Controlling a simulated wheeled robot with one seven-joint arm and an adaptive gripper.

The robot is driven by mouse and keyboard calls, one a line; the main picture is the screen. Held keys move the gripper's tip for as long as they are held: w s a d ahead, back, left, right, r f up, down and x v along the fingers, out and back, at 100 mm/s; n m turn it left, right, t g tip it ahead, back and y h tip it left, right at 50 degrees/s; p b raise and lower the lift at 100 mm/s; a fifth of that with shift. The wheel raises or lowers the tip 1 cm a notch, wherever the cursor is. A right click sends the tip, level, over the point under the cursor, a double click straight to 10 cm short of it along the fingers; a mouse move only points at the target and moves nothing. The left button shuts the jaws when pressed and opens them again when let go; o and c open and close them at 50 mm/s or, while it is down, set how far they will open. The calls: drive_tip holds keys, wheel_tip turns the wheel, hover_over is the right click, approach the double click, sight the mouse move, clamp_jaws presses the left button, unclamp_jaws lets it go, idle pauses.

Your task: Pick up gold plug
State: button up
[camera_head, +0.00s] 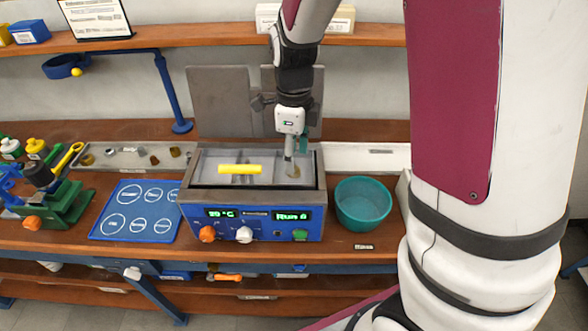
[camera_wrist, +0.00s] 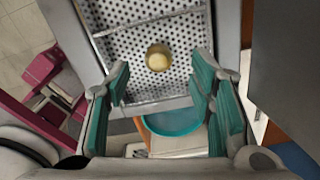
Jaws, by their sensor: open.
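The gold plug (camera_wrist: 158,57) is a small round, gold-coloured piece on a perforated metal floor in the wrist view. In the head view a small gold spot (camera_head: 295,172) shows in the right part of the open bath (camera_head: 192,196), just below my gripper, and appears to be the same plug. My gripper (camera_wrist: 160,85) is open, with its teal fingers apart and nothing between them. In the wrist view the plug lies beyond the fingertips, roughly centred between them. In the head view my gripper (camera_head: 291,150) points down over the bath, partly hidden by its own links.
A yellow bar (camera_head: 239,169) lies across the bath's left part. Raised grey lid panels (camera_head: 218,100) stand behind. A teal bowl (camera_head: 363,204) is right of the bath, a blue marked mat (camera_head: 137,211) left. A long tray (camera_head: 110,155) holds several small fittings.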

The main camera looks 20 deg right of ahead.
wheel_tip(320, 180, down, 3)
drive_tip(key=shift+s+f, duration=0.1)
drive_tip(key=shift+s, duration=0.05)
clamp_jaws()
idle(0.4)
